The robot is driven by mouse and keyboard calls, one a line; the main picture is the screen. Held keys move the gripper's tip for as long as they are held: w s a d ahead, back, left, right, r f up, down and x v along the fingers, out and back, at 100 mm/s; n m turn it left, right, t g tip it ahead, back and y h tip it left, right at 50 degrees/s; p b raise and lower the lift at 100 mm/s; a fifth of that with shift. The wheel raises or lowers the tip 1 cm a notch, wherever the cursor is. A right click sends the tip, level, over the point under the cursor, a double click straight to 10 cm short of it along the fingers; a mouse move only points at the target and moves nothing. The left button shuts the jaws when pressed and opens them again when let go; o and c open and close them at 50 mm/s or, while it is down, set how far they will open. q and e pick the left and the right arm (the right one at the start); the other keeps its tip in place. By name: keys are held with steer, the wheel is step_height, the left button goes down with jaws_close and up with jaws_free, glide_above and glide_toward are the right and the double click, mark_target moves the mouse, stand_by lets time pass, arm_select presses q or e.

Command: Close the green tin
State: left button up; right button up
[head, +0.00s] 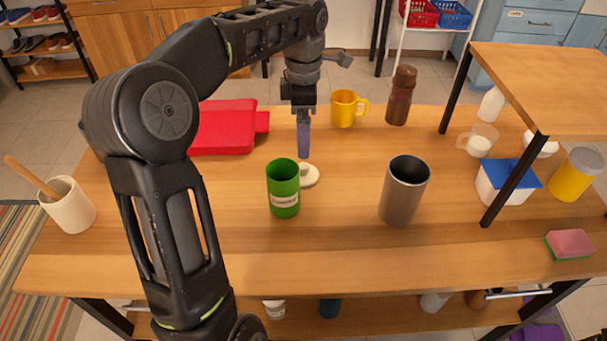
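The green tin (284,200) stands upright on the wooden table with its top open and a pale label on its front. A white round lid (309,176) with a small knob lies on the table just behind and to the right of the tin. My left gripper (304,153) points straight down, its tips just above the lid in the picture. I see its fingers edge-on, so I cannot tell whether they are open or shut, or whether they touch the lid. My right gripper is not in view.
A tall metal cup (400,200) stands right of the tin. A red box (224,130), a yellow mug (344,110) and a brown bottle (400,97) stand farther back. A raised wooden shelf (550,80) is at the right. The table's front is clear.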

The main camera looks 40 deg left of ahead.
arm_select(q)
steer(key=b, duration=0.2)
glide_above(303, 166)
step_height(303, 166, down, 5)
steer(key=shift+r, duration=0.15)
steer(key=shift+f, duration=0.6)
step_height(303, 166, down, 6)
steer(key=shift+c, duration=0.6)
steer(key=c, duration=1.3)
